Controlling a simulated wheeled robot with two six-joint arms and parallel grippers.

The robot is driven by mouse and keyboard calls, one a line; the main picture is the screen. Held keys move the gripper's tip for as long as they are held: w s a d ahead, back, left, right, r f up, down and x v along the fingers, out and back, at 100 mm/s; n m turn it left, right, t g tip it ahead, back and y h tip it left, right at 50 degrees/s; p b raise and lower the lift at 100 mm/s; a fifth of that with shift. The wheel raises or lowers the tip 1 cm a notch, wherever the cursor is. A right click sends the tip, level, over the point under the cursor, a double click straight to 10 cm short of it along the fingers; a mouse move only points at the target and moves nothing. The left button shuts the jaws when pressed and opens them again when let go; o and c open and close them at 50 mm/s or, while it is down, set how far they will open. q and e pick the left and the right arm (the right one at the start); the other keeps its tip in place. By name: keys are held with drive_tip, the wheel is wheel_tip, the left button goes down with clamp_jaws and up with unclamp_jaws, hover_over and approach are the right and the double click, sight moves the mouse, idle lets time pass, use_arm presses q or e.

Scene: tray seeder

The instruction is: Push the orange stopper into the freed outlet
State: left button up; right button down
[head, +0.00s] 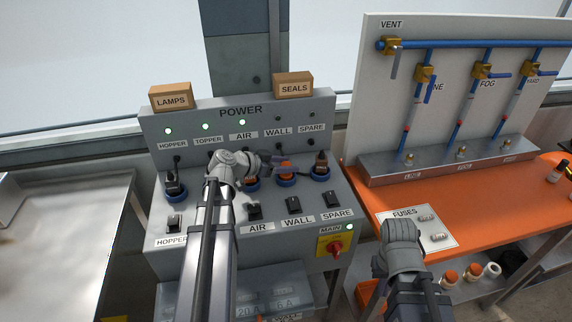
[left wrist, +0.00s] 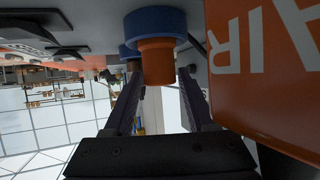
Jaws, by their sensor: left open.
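The orange stopper (head: 286,168) stands at a blue-ringed outlet (head: 287,181) in the WALL column of the power panel. In the left wrist view the orange stopper (left wrist: 157,62) sits against a blue ring (left wrist: 155,24). My left gripper (head: 279,161) is open, with its fingertips (left wrist: 160,76) on either side of the stopper; contact cannot be told. An orange block marked AIR (left wrist: 262,70) is close by at the right of the wrist view. In the head view, my gripper partly hides the AIR outlet (head: 252,184). My right arm shows at the lower right, its fingers hidden.
Black plugs stand at the HOPPER outlet (head: 173,187) and SPARE outlet (head: 320,166), flanking the gripper's space. Rocker switches and a red MAIN switch (head: 335,247) are below. An orange bench (head: 470,205) with a fuse card (head: 425,232) is at right.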

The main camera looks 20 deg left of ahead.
idle(0.3)
use_arm(q)
drive_tip(key=o, duration=0.6)
drive_tip(key=shift+c, duration=0.2)
drive_tip(key=p+v, duration=0.3)
drive_tip(key=v, duration=0.3)
drive_tip(key=shift+s+r, duration=0.2)
drive_tip(key=shift+s+a+r, duration=0.2)
drive_tip(key=shift+s+a, duration=0.15)
drive_tip(key=shift+s, duration=0.2)
